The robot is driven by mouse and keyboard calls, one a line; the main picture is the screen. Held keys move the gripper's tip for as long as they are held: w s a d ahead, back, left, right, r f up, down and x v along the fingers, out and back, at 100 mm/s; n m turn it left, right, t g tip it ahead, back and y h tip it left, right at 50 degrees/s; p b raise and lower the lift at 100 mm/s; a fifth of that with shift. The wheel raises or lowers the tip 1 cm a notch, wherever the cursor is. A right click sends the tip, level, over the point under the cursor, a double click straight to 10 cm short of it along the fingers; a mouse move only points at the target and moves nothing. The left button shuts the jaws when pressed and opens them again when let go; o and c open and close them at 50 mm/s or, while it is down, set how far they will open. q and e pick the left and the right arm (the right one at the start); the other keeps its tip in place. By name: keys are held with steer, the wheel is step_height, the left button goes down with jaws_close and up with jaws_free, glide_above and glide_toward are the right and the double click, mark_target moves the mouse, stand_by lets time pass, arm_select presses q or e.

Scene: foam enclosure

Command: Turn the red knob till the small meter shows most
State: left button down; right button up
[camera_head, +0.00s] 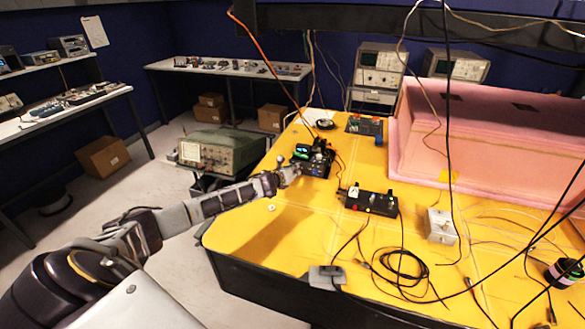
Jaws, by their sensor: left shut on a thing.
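A black device with a green-lit display (313,157) stands near the far left edge of the yellow table. My left gripper (290,173) reaches in from the left and is at the device's near left side. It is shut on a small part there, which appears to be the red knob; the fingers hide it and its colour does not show. A black box (371,201) with a small white-faced meter (354,191) lies to the right and nearer. The meter's needle is too small to read. My right gripper is not in view.
The yellow table (292,225) is bare at its near left. A grey metal box (441,226), a grey block (327,277) and loose black cables (400,265) lie right and in front. Wires hang from above. A pink foam enclosure (480,135) stands at the back right.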

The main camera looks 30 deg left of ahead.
arm_select(q)
steer(key=shift+d+r+m+y+p, duration=0.1)
steer(key=shift+r+m+y+p, duration=0.15)
steer(key=shift+m+y+p, duration=0.75)
steer(key=shift+m+g+p, duration=0.3)
steer(key=shift+g+p, duration=0.1)
steer(key=shift+p, duration=0.7)
steer(key=shift+w+d+f+m+y+p, duration=0.1)
steer(key=shift+m+y+p, duration=0.2)
steer(key=shift+m+p, duration=0.15)
steer(key=shift+m+y, duration=0.3)
steer(key=shift+m, duration=0.25)
steer(key=c, duration=1.6)
jaws_free()
steer(key=shift+f, duration=0.1)
steer(key=shift+o, duration=0.2)
steer(key=shift+d, duration=0.1)
